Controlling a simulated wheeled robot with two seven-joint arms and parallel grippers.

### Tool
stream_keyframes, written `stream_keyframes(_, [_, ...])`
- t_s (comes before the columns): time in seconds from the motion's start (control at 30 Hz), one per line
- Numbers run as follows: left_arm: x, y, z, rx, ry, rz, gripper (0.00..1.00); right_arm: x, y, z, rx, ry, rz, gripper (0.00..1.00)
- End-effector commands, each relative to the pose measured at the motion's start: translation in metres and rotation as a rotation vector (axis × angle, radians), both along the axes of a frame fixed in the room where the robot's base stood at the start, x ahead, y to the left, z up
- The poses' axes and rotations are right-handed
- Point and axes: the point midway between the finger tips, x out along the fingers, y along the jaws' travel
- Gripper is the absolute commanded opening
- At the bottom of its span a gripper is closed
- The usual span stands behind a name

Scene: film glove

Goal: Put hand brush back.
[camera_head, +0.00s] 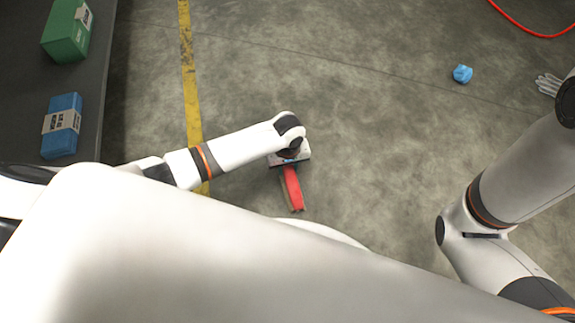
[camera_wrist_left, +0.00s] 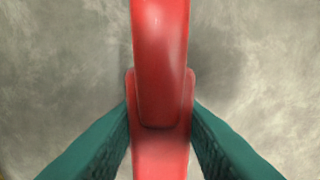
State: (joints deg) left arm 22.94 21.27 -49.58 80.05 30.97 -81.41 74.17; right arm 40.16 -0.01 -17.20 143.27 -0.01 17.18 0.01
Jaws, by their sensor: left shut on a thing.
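The hand brush (camera_head: 292,189) is red and shows below my left gripper (camera_head: 288,164) in the head view, over the concrete floor. In the left wrist view the red brush (camera_wrist_left: 162,60) runs up the middle of the picture. The two green fingertips of the left gripper (camera_wrist_left: 161,125) press on it from both sides, so the gripper is shut on it. I cannot tell whether the brush touches the floor. The bristles are mostly hidden. My right arm is at the right of the head view; its gripper is out of the picture.
A dark shelf (camera_head: 103,75) at the left bears a green box (camera_head: 66,30) and a blue box (camera_head: 61,126). A yellow line (camera_head: 187,70) crosses the floor. A crumpled blue thing (camera_head: 462,74), a grey glove (camera_head: 548,84) and a red hose (camera_head: 525,27) lie far right. The middle floor is clear.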

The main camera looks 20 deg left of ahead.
Motion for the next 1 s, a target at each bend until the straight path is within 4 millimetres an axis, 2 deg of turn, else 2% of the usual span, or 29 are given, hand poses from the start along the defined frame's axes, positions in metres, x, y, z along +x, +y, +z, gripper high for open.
stream_keyframes(0.23, [-0.001,0.0,-0.008,0.0,0.001,0.0,0.08,0.0,0.0,0.002,-0.001,0.0,0.0,0.54])
stream_keyframes(0.3, [-0.001,0.001,-0.011,0.001,0.003,0.001,0.0,0.0,0.0,0.002,-0.001,0.0,0.0,0.54])
stream_keyframes(0.4, [-0.002,0.002,-0.013,0.003,0.004,0.001,0.0,0.0,0.0,0.002,-0.001,0.0,0.0,0.54])
stream_keyframes(0.43, [-0.003,0.002,-0.014,0.005,0.006,0.001,0.36,0.0,0.0,0.001,-0.001,-0.001,0.0,0.54])
stream_keyframes(0.53, [-0.002,0.001,-0.013,0.004,0.005,0.0,0.52,-0.001,0.0,0.001,-0.001,-0.001,0.0,0.54])
stream_keyframes(0.57, [-0.002,0.001,-0.013,0.003,0.004,0.0,0.54,0.0,0.0,0.001,-0.001,-0.001,0.0,0.54])
stream_keyframes(0.87, [-0.001,0.0,-0.01,0.001,0.001,0.0,0.54,0.0,0.0,0.001,-0.001,0.0,0.0,0.54])
stream_keyframes(1.0, [0.0,0.0,0.002,0.0,-0.002,-0.002,0.54,0.0,0.0,-0.002,-0.001,0.0,0.0,0.54])
